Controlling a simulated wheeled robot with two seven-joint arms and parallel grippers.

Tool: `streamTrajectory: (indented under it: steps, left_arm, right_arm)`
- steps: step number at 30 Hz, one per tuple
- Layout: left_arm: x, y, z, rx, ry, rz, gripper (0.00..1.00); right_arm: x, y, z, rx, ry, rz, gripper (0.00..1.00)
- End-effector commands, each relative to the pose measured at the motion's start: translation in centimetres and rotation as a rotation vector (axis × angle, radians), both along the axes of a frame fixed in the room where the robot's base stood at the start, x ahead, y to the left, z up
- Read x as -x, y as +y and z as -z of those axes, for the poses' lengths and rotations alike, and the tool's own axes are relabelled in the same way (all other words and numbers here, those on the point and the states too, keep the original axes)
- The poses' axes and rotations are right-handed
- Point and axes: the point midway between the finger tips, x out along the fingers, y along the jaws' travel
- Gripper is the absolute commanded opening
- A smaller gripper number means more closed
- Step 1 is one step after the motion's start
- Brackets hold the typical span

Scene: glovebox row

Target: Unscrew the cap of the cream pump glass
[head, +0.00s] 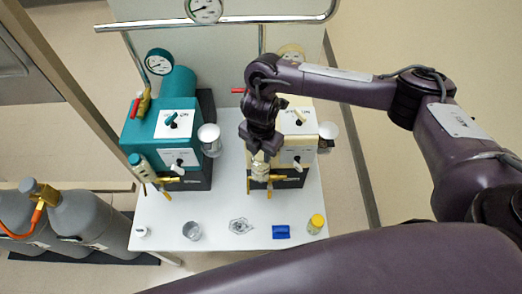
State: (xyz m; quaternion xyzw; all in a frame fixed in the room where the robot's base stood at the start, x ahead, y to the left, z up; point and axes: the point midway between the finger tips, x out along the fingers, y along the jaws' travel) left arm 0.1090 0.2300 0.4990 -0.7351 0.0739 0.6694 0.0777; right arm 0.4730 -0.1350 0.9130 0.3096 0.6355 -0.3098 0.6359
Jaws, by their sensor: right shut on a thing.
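The cream pump (298,142) stands on the right half of the white table, partly covered by my right arm. Its small sight glass (260,172) is at its front left, above brass fittings. My right gripper (260,152) points down over the glass from above, with its fingers shut at the glass's top. The cap is mostly hidden between the fingers, so I cannot tell whether it is turned or loose. My left gripper is not in view.
A teal pump (160,130) stands to the left, with its own glass (140,165). Grey cylinders (85,222) stand at left.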

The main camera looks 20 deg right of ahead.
Motion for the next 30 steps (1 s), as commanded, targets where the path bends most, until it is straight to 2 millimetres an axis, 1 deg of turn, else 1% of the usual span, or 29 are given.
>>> streamTrajectory:
  steps: [2, 5, 7, 11, 24, 27, 30]
  left_arm:
    - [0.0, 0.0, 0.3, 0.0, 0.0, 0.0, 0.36]
    - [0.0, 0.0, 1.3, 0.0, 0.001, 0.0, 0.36]
    - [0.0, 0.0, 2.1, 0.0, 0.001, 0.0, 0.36]
    - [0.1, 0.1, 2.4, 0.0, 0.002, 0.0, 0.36]
    - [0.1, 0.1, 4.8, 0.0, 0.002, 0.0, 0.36]
    - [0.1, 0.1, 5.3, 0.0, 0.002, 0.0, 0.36]
    - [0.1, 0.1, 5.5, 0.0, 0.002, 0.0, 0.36]
  right_arm:
    - [0.0, 0.0, 0.1, -0.001, -0.001, -0.021, 0.02]
    - [-0.1, 0.0, 0.4, 0.001, -0.002, -0.12, 0.02]
    - [-0.1, 0.0, 0.5, 0.0, -0.003, -0.241, 0.02]
    - [-0.1, 0.0, 0.2, 0.001, -0.003, -0.46, 0.02]
    - [0.0, 0.1, 0.3, 0.001, -0.002, -1.194, 0.02]
    - [-0.1, 0.0, 0.2, 0.001, -0.001, -1.348, 0.02]
    - [0.0, 0.1, 0.1, 0.0, -0.001, -1.455, 0.02]
